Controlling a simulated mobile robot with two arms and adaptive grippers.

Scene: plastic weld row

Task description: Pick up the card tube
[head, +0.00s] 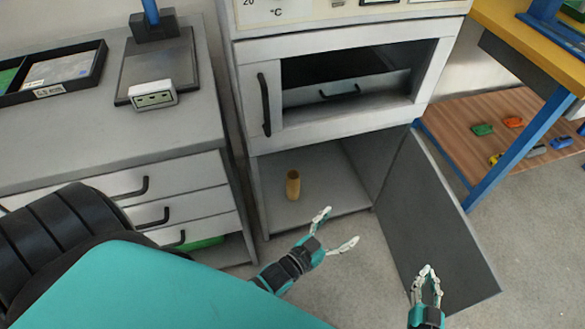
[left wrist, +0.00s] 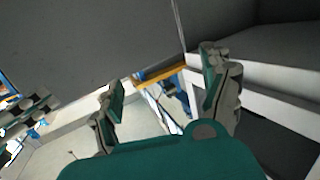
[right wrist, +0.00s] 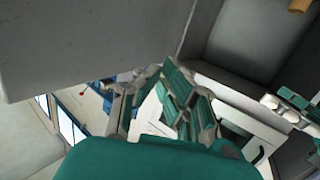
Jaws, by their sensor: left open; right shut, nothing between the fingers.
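The card tube (head: 293,185) is a small tan cylinder standing upright on the floor of the open lower cabinet compartment in the head view. A tan piece, likely the same tube (right wrist: 300,5), shows at the top right edge of the right wrist view. My left gripper (head: 334,229) is open and empty, in front of the compartment, to the right of and nearer than the tube. My right gripper (head: 427,272) is shut and empty, further right, in front of the open door. The tube does not show clearly in the left wrist view.
The grey cabinet door (head: 430,215) hangs open on the compartment's right. A drawer unit (head: 160,190) stands on the left. Above the compartment is an open bay (head: 345,85). A yellow-topped bench (head: 530,40) with a wooden lower shelf stands at the right. The compartment floor around the tube is clear.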

